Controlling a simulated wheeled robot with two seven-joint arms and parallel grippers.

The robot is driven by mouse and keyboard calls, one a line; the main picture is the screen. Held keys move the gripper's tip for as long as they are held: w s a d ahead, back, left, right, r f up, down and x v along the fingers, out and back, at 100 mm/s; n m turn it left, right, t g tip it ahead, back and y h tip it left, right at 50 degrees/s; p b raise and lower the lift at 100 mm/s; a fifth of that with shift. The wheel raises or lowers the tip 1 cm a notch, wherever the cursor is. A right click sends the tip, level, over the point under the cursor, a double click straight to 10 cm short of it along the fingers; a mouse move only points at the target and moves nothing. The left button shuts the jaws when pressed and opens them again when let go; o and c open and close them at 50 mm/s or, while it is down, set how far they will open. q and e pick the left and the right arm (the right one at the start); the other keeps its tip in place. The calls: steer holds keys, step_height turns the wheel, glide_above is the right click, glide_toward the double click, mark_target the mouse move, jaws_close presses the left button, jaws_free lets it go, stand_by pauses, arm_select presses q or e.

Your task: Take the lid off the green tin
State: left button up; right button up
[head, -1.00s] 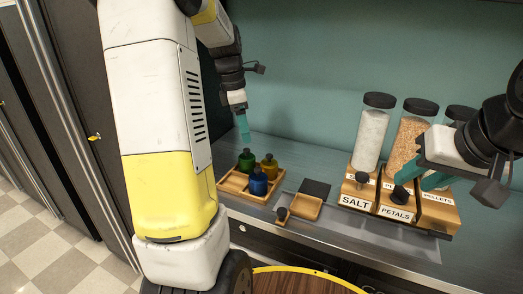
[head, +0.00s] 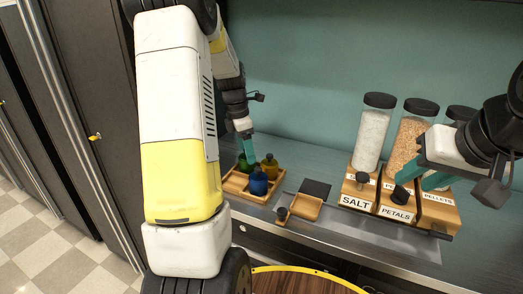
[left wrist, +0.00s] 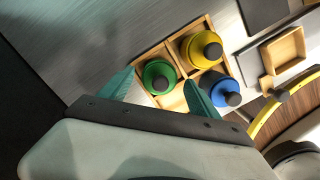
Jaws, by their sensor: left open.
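The green tin (left wrist: 158,76) with its dark round knob sits in a compartment of a wooden tray (left wrist: 174,44). In the head view the green tin (head: 242,165) is partly hidden behind my left gripper (head: 250,158). My left gripper (left wrist: 160,80) is open and points down at the tin. In the left wrist view its teal fingertips lie on either side of the tin, with the tin between them; whether they touch it I cannot tell. My right gripper (head: 422,178) is open in front of the dispensers at the right, with its two fingers apart.
A yellow tin (left wrist: 203,48) and a blue tin (left wrist: 222,90) stand close to the green one in the same tray. A small empty wooden tray (head: 304,207) and a dark square pad (head: 315,189) lie to the right. Dispensers labelled SALT (head: 355,201) and PETALS (head: 395,212) stand further right.

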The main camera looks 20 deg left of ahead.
arm_select(q)
steer(key=shift+c, duration=0.4)
steer(key=c, duration=1.3)
steer(key=shift+c, duration=0.2)
steer(key=shift+r, duration=0.5)
steer(key=r, duration=0.1)
steer(key=s+r, duration=0.1)
steer(key=shift+r, duration=0.4)
steer(key=s+a+r, duration=0.1)
steer(key=s, duration=1.4)
steer(key=shift+a, duration=0.2)
